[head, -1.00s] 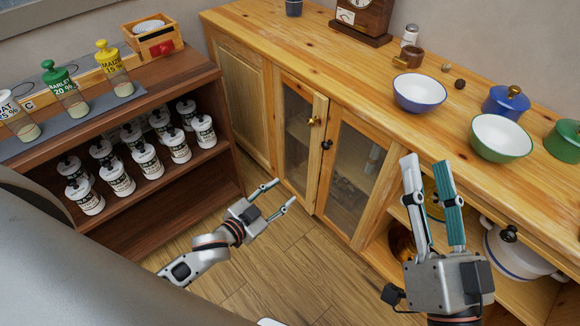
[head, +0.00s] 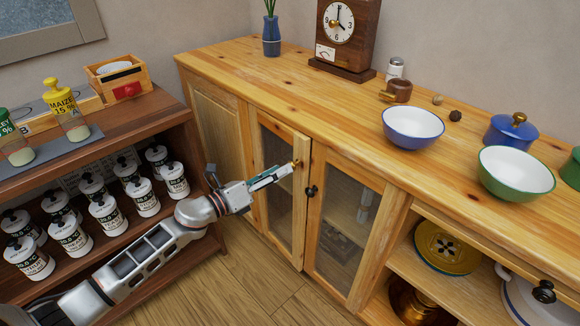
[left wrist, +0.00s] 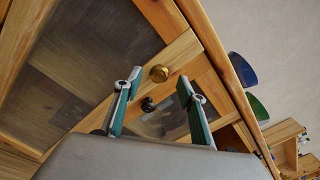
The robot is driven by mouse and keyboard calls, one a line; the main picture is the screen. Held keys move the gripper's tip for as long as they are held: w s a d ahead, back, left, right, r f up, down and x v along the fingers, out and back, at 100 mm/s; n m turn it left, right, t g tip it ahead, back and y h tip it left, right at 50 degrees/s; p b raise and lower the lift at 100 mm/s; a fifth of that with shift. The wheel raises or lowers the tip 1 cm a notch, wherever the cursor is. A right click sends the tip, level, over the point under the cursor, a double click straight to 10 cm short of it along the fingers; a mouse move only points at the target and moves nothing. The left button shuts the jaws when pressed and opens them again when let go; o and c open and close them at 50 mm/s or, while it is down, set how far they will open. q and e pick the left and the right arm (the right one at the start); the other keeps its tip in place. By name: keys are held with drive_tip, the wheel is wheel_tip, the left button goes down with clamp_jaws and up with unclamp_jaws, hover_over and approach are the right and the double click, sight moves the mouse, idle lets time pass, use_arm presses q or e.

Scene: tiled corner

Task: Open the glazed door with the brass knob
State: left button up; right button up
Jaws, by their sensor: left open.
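In the left wrist view the brass knob (left wrist: 159,73) lies ahead, in the gap between the fingertips. I cannot tell whether the fingers touch it. My right gripper is out of view.
The neighbouring glazed door (head: 345,225) has a black knob (head: 311,191) close to the brass one. A brown shelf (head: 130,115) with several white jars stands on the left beside my left arm. Bowls and a clock (head: 342,35) stand on the counter. Floor is free before the doors.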

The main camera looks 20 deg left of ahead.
use_arm(q)
drive_tip(key=shift+x, duration=2.3)
drive_tip(key=shift+f, duration=0.1)
clamp_jaws()
